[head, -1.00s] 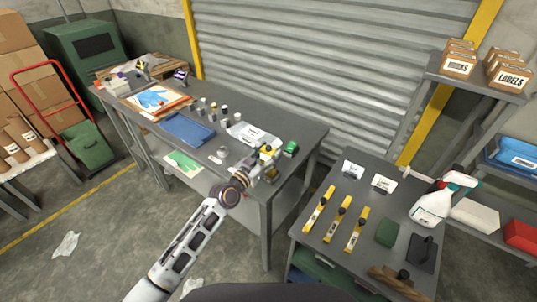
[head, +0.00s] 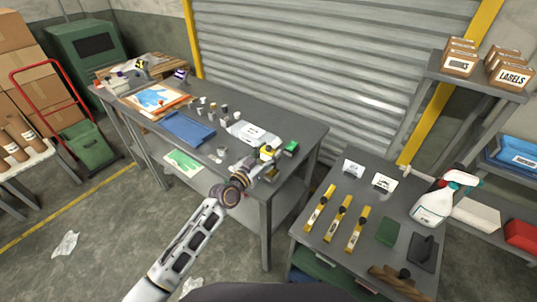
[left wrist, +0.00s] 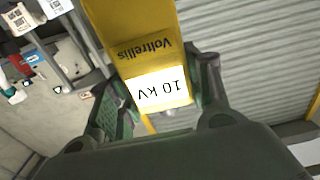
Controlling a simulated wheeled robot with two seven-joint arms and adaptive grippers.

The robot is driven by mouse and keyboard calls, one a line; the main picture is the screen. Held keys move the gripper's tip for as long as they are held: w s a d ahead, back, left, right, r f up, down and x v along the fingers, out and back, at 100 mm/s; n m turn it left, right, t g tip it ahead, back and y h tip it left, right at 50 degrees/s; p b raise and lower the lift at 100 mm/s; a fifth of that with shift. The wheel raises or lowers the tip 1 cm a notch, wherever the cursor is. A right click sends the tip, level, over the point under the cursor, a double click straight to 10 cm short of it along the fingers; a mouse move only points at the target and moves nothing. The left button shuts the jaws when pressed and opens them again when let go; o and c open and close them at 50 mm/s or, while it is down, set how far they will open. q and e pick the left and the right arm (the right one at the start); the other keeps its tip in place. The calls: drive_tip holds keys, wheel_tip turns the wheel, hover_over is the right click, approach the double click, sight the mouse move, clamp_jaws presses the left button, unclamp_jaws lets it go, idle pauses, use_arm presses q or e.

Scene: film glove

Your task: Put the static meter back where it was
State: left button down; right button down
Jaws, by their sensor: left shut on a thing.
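The static meter is a yellow box marked Voltrellis, with a white 10 kV display. It fills the upper middle of the left wrist view (left wrist: 140,50), between the two fingers of my left gripper (left wrist: 158,98), which is shut on it. In the head view the meter (head: 267,152) is small, at the front right end of the grey workbench (head: 298,128). My left gripper (head: 257,163) is there with it, partly hidden. I cannot tell whether the meter touches the bench. My right gripper is not in view.
A green item (head: 291,147) lies close right of the meter, and a white pack (head: 253,133) behind it. Small bottles and a blue mat (head: 188,129) are further left. The right cart (head: 316,252) holds yellow-handled tools, two cards and a spray bottle (head: 432,205).

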use_arm(q)
drive_tip(key=shift+f, duration=0.2)
drive_tip(key=c, duration=0.6)
unclamp_jaws()
drive_tip(key=shift+s, duration=0.1)
drive_tip(key=shift+v, duration=5.95)
